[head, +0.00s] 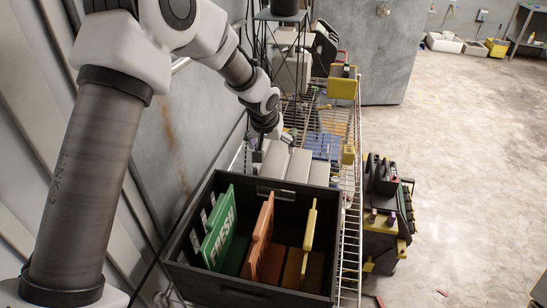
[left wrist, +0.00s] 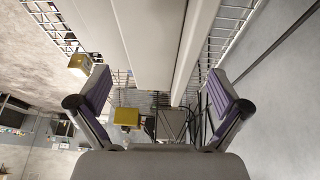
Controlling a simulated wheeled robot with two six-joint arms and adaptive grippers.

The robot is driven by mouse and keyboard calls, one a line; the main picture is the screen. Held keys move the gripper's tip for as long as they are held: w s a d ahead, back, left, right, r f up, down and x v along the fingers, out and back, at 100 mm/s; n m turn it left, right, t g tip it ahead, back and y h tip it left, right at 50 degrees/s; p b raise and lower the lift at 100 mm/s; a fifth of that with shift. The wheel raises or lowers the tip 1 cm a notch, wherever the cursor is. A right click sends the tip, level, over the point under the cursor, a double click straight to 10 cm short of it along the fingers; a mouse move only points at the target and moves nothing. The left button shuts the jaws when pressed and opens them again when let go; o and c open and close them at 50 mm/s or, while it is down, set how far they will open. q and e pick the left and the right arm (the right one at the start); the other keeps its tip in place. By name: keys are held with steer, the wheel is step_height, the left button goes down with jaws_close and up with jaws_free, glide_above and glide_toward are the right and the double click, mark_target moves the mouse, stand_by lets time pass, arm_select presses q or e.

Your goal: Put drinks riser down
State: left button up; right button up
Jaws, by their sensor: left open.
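The drinks riser (head: 297,165) appears to be the pale stepped piece on the wire rack, just behind the black crate. In the left wrist view its long pale steps (left wrist: 140,45) fill the upper middle. My left gripper (head: 270,140) is at the riser's far left part in the head view, and its fingers are small and partly hidden there. In the left wrist view my left gripper (left wrist: 160,78) is open, with its purple-padded fingers wide apart and nothing clamped between them. Whether it touches the riser cannot be told. My right gripper is not in view.
A black crate (head: 185,277) in front holds a green FRESH sign (head: 217,232), an orange board (head: 262,230) and a yellow one (head: 309,235). The wire rack (head: 350,205) carries yellow items farther back.

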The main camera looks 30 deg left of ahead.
arm_select(q)
steer(key=b+v, duration=0.1)
steer(key=v, duration=0.5)
steer(key=shift+s+r, duration=0.25)
steer(key=shift+r, duration=0.15)
